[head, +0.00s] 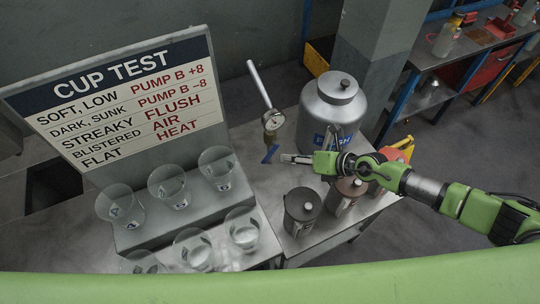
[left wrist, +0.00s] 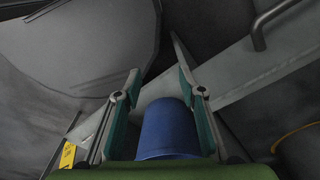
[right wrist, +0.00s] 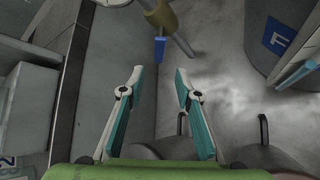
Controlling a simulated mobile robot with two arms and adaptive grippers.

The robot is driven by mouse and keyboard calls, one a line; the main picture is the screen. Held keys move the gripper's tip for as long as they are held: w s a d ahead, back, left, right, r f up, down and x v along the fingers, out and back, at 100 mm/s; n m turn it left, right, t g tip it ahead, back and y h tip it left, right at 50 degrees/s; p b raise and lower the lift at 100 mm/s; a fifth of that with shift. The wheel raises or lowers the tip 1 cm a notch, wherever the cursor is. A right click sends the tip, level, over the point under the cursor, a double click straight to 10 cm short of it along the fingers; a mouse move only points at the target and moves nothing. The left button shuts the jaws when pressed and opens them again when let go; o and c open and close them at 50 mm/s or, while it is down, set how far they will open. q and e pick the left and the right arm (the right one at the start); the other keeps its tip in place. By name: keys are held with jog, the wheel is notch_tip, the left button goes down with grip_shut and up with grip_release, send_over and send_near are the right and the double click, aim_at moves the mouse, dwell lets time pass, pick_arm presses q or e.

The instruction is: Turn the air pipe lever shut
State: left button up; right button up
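The air pipe (head: 259,84) is a pale slanted tube with a round gauge (head: 274,120) and a brass-coloured valve (head: 270,136) at its lower end. The blue lever (head: 270,154) sticks out below the valve. In the right wrist view the lever (right wrist: 159,49) hangs below the yellowish valve body (right wrist: 162,17), just past my fingertips. My right gripper (head: 288,158) is open and empty, just right of the lever and apart from it. My left gripper (left wrist: 158,70) shows only in its wrist view, fingers apart. A blue cylinder (left wrist: 168,132) shows between them; I cannot tell whether they touch it.
A metal FLUSH can (head: 332,108) stands behind my right gripper. Glass cups (head: 217,168) fill the stepped stand at left, before the CUP TEST board (head: 120,95). Bare metal tabletop lies around the lever.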

aim_at(270, 156)
jog(key=b+x, duration=0.3)
jog(key=x, duration=0.8)
jog(key=shift+w+a+r, duration=0.1)
jog(key=shift+w+r, duration=0.05)
grip_shut()
